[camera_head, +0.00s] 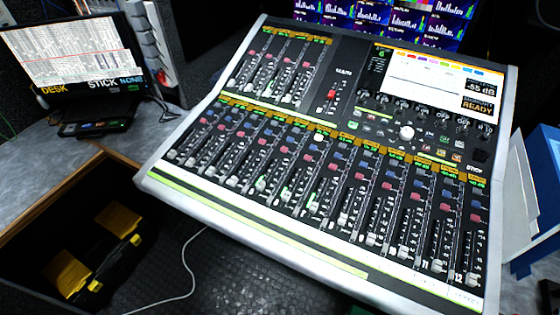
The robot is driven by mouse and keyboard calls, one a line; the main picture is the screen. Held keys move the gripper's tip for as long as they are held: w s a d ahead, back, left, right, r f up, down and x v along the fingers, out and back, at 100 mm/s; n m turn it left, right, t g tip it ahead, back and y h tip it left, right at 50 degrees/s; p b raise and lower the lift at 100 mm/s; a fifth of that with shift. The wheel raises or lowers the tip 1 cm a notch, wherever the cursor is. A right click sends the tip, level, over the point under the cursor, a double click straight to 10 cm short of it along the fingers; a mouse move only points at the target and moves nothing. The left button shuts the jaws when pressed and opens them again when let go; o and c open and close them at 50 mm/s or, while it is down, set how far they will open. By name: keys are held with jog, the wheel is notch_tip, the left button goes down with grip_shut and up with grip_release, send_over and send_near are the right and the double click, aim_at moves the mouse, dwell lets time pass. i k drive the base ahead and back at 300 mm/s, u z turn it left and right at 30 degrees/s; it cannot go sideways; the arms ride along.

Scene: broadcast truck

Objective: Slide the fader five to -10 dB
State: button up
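The mixing console (255,238) fills the middle and right of the head view, tilted, with a light silver frame. Its lower bank has a row of several vertical faders with grey caps, most standing near the front end of their slots. Counting from the left, the fader five cap (258,186) appears left of the bank's middle, near the lower part of its slot. Its scale marks are too small to read. The console screen (430,80) shows "-55 dB" and "READY". My gripper is not in view.
A red-capped fader (331,95) sits in the upper middle section. A white knob (406,132) stands right of centre.

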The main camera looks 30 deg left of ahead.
aim_at(261, 184)
jog(key=u, duration=0.55)
jog(key=k, duration=1.3)
jog(key=u, duration=0.85)
jog(key=i, duration=1.45)
jog(key=z, duration=0.4)
